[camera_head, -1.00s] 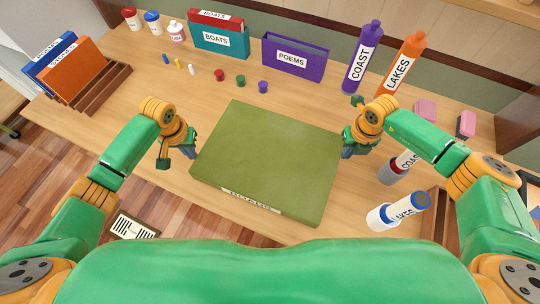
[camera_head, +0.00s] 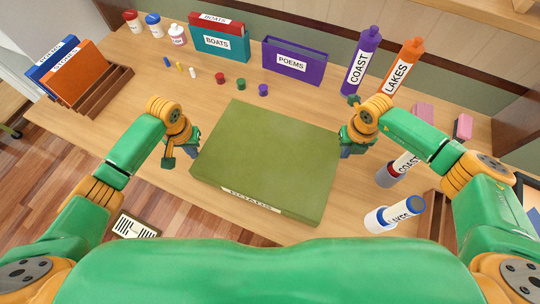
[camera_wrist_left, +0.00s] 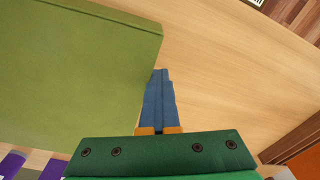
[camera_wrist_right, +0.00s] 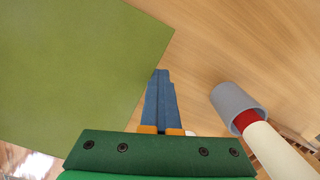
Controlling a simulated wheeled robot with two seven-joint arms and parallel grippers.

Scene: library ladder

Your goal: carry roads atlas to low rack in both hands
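The roads atlas is a large flat green book (camera_head: 265,155) lying on the wooden table in the head view, with a white label on its near edge. My left gripper (camera_head: 194,135) is close beside its left edge. My right gripper (camera_head: 346,150) is close beside its right edge. In the left wrist view the blue fingers (camera_wrist_left: 160,92) are together with nothing between them, by the atlas side. In the right wrist view the fingers (camera_wrist_right: 160,95) are also together, by the atlas side. I cannot tell whether either touches it. I cannot identify the low rack for certain.
A wooden rack (camera_head: 118,88) with blue and orange binders stands at the left. A teal box (camera_head: 220,44), a purple box (camera_head: 293,60) and tall purple (camera_head: 361,62) and orange (camera_head: 404,66) bottles stand at the back. Lying cylinders (camera_head: 397,214) are close to my right arm.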

